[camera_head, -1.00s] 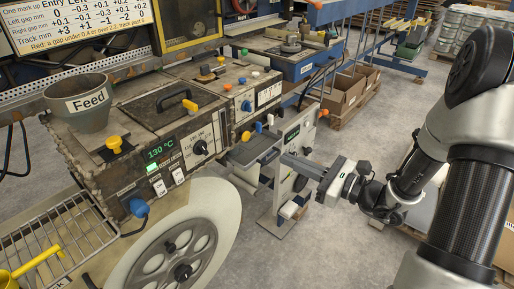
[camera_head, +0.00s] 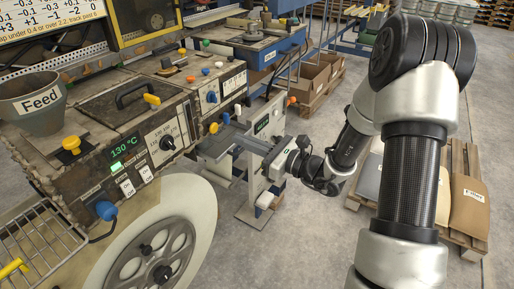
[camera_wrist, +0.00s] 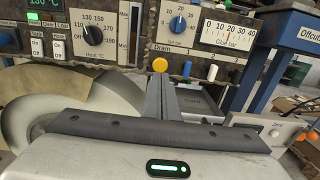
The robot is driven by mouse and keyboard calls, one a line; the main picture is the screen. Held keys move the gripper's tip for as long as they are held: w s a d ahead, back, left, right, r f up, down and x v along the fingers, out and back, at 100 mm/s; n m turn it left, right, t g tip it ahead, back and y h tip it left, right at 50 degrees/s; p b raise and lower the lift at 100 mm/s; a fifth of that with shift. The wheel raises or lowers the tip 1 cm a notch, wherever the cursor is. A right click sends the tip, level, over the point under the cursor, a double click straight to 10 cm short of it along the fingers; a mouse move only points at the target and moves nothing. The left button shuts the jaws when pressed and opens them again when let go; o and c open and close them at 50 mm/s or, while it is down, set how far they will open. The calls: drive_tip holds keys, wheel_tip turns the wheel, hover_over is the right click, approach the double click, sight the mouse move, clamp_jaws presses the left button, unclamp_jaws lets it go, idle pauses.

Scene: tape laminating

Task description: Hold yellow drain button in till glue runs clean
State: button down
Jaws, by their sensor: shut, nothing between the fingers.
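The yellow drain button (camera_wrist: 159,65) is a round knob under the Drain label on the machine's front. It also shows in the head view (camera_head: 213,128), beside a blue and a white knob. My gripper (camera_wrist: 161,79) is shut and empty, its fingertips pointing at the panel just below the yellow button in the wrist view. In the head view my gripper (camera_head: 224,133) reaches in from the right, close to the button. I cannot tell whether the fingertips touch it. No running glue can be made out.
A blue knob (camera_wrist: 187,68) and a white knob (camera_wrist: 212,72) sit just right of the button. The glue bar gauge (camera_wrist: 229,33) is above. A large pale reel (camera_head: 160,240) stands below the panel. Cartons (camera_head: 310,75) and a loaded pallet (camera_head: 462,200) flank my arm.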

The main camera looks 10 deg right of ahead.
sight(215, 129)
drive_tip(key=x, duration=0.5)
drive_tip(key=shift+w+a+b, duration=0.2)
drive_tip(key=shift+a+b, duration=0.1)
drive_tip(key=shift+b, duration=0.05)
drive_tip(key=shift+w+a, duration=0.3)
drive_tip(key=shift+x, duration=0.85)
drive_tip(key=shift+r, duration=0.1)
